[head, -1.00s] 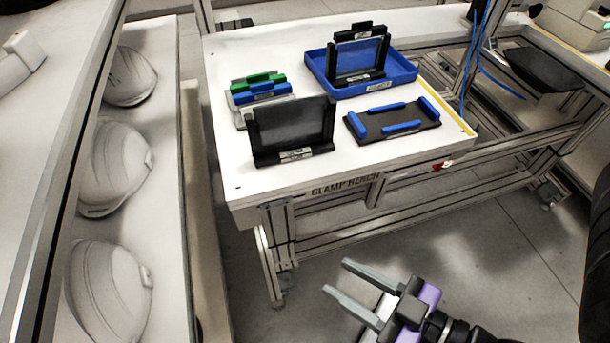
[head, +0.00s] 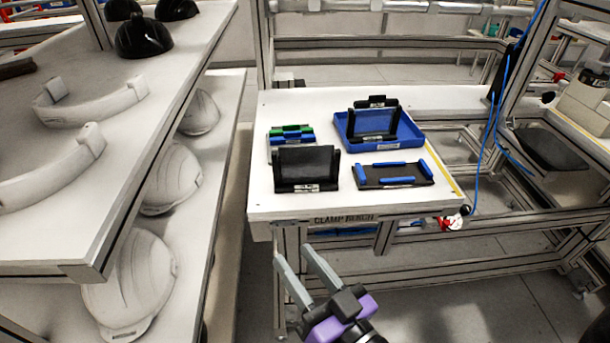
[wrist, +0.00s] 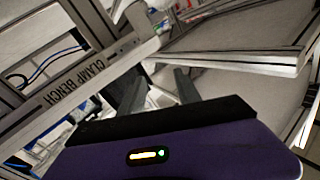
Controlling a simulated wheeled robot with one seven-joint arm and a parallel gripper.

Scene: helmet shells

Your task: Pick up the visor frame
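A black upright frame with a dark panel (head: 306,166) stands at the front left of the white clamp bench (head: 400,200). A similar black frame with a see-through panel (head: 374,121) stands in a blue tray (head: 412,133) behind it. I cannot tell which is the visor frame. A flat dark plate with blue edge bars (head: 392,176) lies to the right of the front frame. My gripper (head: 293,253) is open and empty, its two fingers apart, in front of and below the bench's front edge. The wrist view shows the bench's labelled edge (wrist: 70,85).
Green, blue and grey pieces (head: 290,140) sit stacked at the bench's left. A shelf rack (head: 110,220) on the left holds white helmet shells (head: 135,285) below and black ones (head: 143,37) above. Blue cables (head: 497,100) hang at the bench's right.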

